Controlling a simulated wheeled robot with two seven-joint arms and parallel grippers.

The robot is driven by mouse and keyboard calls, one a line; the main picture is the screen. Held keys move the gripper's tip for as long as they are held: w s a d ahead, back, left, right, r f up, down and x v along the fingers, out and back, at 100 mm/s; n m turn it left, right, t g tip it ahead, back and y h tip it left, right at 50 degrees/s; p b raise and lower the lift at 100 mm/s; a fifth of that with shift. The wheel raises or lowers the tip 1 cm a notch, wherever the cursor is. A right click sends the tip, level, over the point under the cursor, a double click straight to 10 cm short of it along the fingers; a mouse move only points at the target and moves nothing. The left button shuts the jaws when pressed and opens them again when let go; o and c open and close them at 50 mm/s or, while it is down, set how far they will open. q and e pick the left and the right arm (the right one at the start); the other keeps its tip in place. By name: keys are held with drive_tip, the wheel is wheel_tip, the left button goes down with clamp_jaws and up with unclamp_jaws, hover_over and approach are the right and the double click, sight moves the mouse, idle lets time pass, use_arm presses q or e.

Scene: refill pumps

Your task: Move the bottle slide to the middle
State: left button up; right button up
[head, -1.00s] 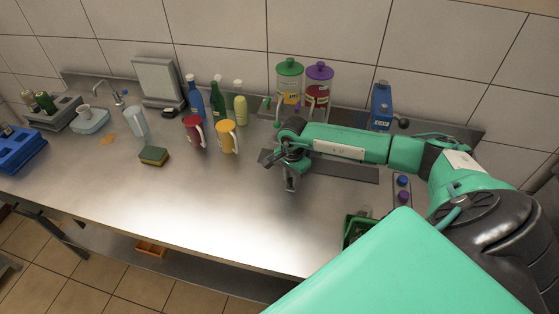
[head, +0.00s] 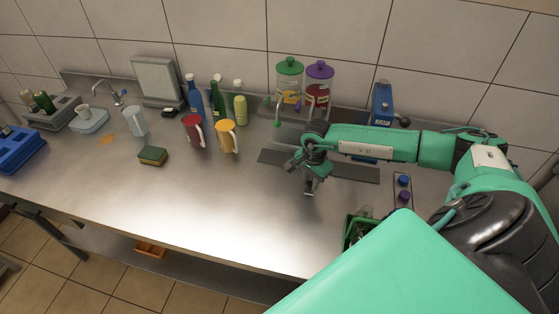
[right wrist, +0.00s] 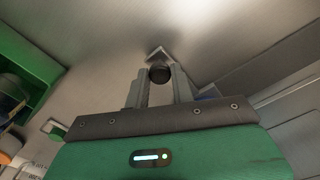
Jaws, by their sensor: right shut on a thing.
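A flat dark strip (head: 358,173), likely the slide's track, lies on the steel counter below the dispensers. My right gripper (head: 309,187) is at the strip's front side, near its middle, and partly covers it. In the right wrist view, my right gripper (right wrist: 159,76) is shut on a dark round knob (right wrist: 159,73), with a fingertip on each side. A small pale metal bracket (right wrist: 157,54) shows just past the knob. The knob seems to belong to the bottle slide, but the slide's body is mostly hidden by my gripper. My left gripper is not in view.
A green-lidded dispenser (head: 289,80) and a purple-lidded one (head: 318,84) stand behind my right arm. A green bin (head: 357,232) and a panel with blue and purple buttons (head: 404,188) are at the right. Red and yellow mugs (head: 227,137) stand left.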

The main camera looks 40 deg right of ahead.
drive_tip(key=shift+s+d+b, duration=0.3)
drive_tip(key=shift+s+d, duration=0.65)
drive_tip(key=shift+s, duration=0.2)
drive_tip(key=shift+s+d+b, duration=0.25)
drive_tip(key=shift+s+d, duration=0.65)
drive_tip(key=shift+s, duration=0.2)
drive_tip(key=shift+s+d+f+b, duration=0.1)
drive_tip(key=shift+s+d+b, duration=0.2)
drive_tip(key=o, duration=0.9)
drive_tip(key=shift+r, duration=0.65)
drive_tip(key=shift+r+b, duration=2.1)
drive_tip(key=shift+r, duration=4.25)
